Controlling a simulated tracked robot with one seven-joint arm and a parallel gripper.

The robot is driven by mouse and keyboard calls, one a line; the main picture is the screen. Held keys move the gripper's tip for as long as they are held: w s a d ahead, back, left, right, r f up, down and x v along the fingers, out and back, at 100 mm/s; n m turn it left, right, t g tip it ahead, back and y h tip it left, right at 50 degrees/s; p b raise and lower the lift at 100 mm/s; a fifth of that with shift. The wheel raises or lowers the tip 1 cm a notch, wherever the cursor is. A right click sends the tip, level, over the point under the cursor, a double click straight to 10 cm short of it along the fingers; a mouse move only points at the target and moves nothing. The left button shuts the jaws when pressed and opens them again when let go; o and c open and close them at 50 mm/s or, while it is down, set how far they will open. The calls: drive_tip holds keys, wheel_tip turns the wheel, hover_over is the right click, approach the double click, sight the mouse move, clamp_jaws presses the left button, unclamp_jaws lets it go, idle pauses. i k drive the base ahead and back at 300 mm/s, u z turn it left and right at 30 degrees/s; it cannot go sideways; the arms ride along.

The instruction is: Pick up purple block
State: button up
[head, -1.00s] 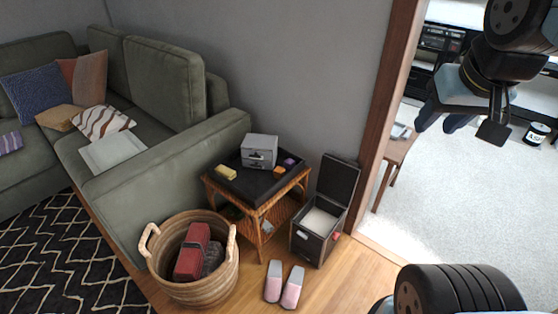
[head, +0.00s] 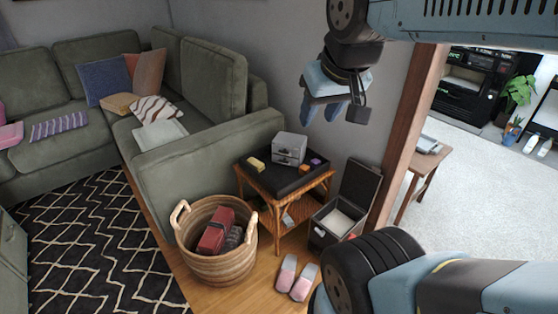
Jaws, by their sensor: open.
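A small purple block (head: 316,162) sits near the right corner of a black tray top on a wicker side table (head: 284,189). An orange block (head: 304,167) is just left of it, and a grey drawer box (head: 289,147) stands behind. A yellow block (head: 255,164) lies at the tray's left. My gripper (head: 336,116) hangs above and behind the table in the picture, pointing down, open and empty, apart from the purple block.
A black open-lidded box (head: 340,218) stands right of the table. A wicker basket (head: 215,262) with red and dark items is at the front left. Pink slippers (head: 296,279) lie on the floor. A green sofa (head: 200,150) borders the left, and a wooden door frame (head: 410,140) the right.

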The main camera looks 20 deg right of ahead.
sight(315, 163)
drive_tip(key=u, duration=0.95)
drive_tip(key=k, duration=0.85)
drive_tip(key=z, duration=1.85)
drive_tip(key=i, duration=1.15)
drive_tip(key=z, duration=0.05)
